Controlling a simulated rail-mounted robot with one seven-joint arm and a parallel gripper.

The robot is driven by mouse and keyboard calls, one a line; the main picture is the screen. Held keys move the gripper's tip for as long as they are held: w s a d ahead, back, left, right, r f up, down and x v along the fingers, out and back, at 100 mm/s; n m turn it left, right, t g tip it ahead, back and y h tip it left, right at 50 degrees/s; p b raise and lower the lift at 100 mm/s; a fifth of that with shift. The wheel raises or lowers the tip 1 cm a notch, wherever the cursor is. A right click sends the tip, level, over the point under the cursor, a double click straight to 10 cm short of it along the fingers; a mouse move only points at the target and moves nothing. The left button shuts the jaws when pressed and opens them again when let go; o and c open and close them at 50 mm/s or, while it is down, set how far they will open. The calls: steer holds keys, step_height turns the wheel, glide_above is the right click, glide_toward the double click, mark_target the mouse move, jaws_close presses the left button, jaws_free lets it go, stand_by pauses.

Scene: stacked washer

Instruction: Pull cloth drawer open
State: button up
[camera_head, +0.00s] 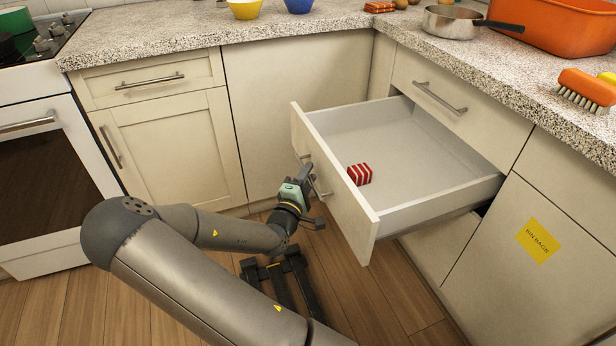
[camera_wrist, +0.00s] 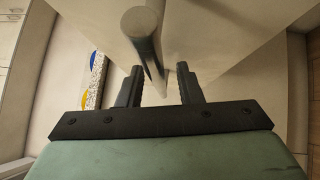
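The cloth drawer (camera_head: 335,187) is pulled well out of the right-hand cabinet run, and its pale inside shows. A small red-and-white striped folded cloth (camera_head: 359,174) lies in it near the front panel. My gripper (camera_head: 309,185) is at the outer face of the drawer front, by the metal bar handle (camera_head: 302,158). In the wrist view, the handle (camera_wrist: 146,40) runs between the two fingers of my gripper (camera_wrist: 160,80). The fingers are apart, with a visible gap between the bar and the right finger.
A closed drawer with a bar handle (camera_head: 440,98) is above the open one. A cabinet with a yellow label (camera_head: 538,240) is at right. The stove (camera_head: 45,150) is at left. The speckled counter (camera_head: 180,35) holds bowls, a pan and a brush.

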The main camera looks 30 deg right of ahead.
steer(key=p+v, duration=0.2)
steer(key=v, duration=1.5)
steer(key=shift+s+p, duration=0.15)
steer(key=shift+p, duration=0.25)
steer(key=shift+a, duration=0.15)
